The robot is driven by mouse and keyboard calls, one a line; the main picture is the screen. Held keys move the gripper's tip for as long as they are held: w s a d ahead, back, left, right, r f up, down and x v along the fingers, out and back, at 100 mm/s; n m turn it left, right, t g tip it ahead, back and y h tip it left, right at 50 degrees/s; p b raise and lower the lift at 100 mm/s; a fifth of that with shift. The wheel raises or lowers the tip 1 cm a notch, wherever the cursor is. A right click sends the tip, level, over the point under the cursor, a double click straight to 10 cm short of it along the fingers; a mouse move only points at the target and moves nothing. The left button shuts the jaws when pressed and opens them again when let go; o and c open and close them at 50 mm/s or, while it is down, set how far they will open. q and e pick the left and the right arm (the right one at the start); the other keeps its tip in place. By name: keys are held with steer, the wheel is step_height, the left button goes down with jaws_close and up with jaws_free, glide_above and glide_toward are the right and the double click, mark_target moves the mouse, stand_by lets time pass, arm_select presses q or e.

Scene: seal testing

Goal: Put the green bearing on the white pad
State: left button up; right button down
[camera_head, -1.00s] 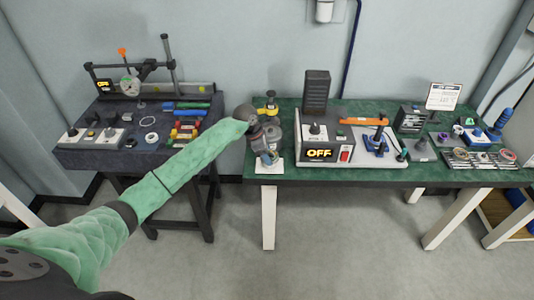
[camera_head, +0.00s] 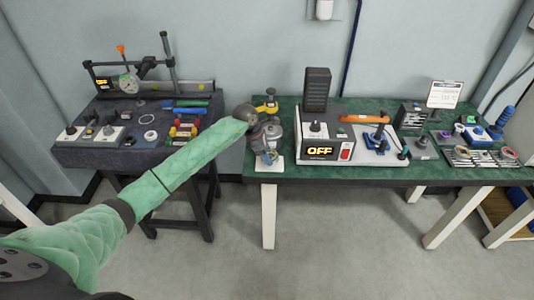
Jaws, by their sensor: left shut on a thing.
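The white pad (camera_head: 262,166) lies at the left front corner of the green-topped bench and shows as a pale square, partly covered by my gripper. My left gripper (camera_head: 269,158) points down right over the pad, at the end of my green-sleeved arm. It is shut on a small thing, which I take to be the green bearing. The thing is mostly hidden between the fingers, and its colour and any contact with the pad cannot be told. My right gripper is not in view.
A box reading OFF (camera_head: 322,148) stands just right of the pad. A yellow-and-black item (camera_head: 267,104) stands behind the gripper. The dark table (camera_head: 100,160) at the left holds tools and coloured blocks. An orange-handled tool (camera_head: 365,119) lies farther right.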

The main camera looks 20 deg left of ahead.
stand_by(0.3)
arm_select(q)
steer(key=o, duration=1.2)
steer(key=shift+o, duration=0.2)
steer(key=shift+r, duration=0.1)
step_height(320, 180, up, 8)
steer(key=p, duration=0.1)
steer(key=shift+p, duration=0.35)
